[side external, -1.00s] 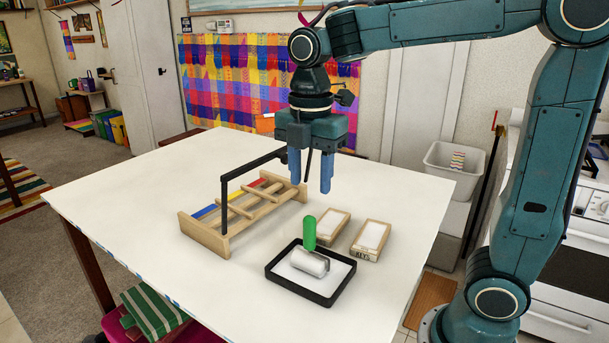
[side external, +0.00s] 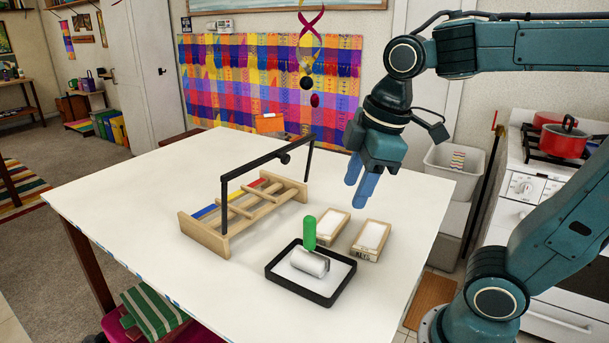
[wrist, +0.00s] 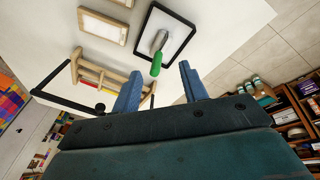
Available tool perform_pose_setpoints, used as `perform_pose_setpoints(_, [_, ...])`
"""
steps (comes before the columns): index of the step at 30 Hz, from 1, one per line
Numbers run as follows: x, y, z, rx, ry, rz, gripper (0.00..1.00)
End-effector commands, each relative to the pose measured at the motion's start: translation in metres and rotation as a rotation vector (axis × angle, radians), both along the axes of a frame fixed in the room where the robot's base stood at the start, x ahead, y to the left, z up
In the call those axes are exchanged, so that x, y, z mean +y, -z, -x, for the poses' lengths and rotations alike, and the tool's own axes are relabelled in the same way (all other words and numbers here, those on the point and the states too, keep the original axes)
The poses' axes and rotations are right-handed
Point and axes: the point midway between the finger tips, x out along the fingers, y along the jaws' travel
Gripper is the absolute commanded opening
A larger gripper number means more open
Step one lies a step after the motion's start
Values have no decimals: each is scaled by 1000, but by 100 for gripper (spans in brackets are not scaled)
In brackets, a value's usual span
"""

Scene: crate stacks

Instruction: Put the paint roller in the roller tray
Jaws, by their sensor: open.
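The paint roller has a green handle (side external: 309,233) and a pale cylinder head (side external: 310,262). It lies inside the black-rimmed roller tray (side external: 302,297) on the white table, with its handle sticking up. In the wrist view the green handle (wrist: 156,65) and the tray rim (wrist: 191,36) show above the fingers. My gripper (side external: 361,195) is open and empty, with its blue fingers raised above the table's right back side, up and to the right of the tray. In the wrist view my gripper (wrist: 160,85) also shows its fingers apart with nothing between them.
Two small wooden boxes with white insides, a left one (side external: 321,239) and a right one (side external: 359,252), stand right behind the tray. A wooden rack (side external: 208,239) with coloured strips and a black bar (side external: 222,205) stands to the left. The table's front left is clear.

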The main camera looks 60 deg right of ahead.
Motion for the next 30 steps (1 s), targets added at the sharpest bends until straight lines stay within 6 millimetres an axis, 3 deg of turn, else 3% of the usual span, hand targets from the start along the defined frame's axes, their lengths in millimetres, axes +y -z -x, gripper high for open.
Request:
perform_pose_setpoints(6, [-4, 9, 31, -110, 326, -110, 43])
perform_pose_setpoints(13, [-6, 21, 50, -185, 573, -219, 43])
perform_pose_setpoints(30, [-6, 24, 54, -206, 648, -255, 43])
